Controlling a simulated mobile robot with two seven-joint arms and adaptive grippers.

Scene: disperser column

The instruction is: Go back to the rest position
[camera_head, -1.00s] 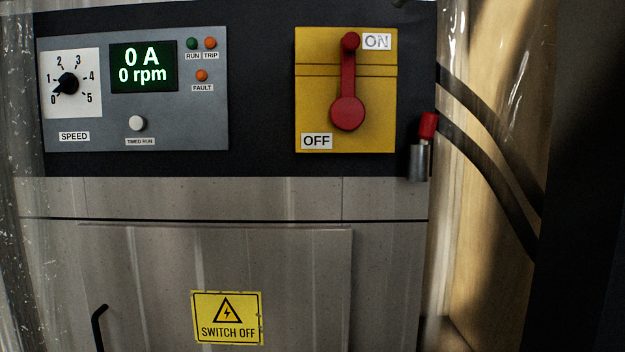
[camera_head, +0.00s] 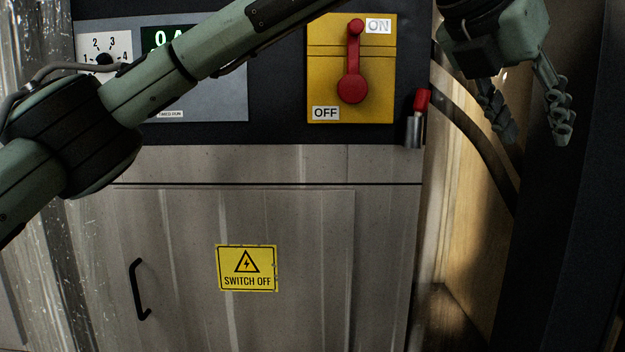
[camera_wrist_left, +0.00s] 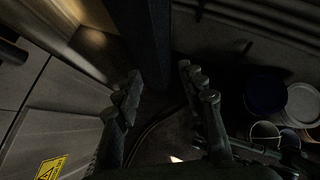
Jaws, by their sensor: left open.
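My left arm crosses the head view from the left, in front of the control panel. My left gripper (camera_head: 527,122) hangs at the upper right, right of the yellow switch plate (camera_head: 324,85), with its fingers apart and pointing down. In the left wrist view the fingers (camera_wrist_left: 160,95) are spread with nothing between them. The red rotary handle (camera_head: 352,88) on the plate stands upright with its tip beside the ON label. My right gripper is in neither view.
A red-capped metal pin (camera_head: 420,115) is at the cabinet's right edge. The cabinet door (camera_head: 180,265) has a black handle (camera_head: 138,290) and a yellow SWITCH OFF sign (camera_head: 247,268). A dark column (camera_head: 545,240) stands right. Several buckets (camera_wrist_left: 303,104) show in the left wrist view.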

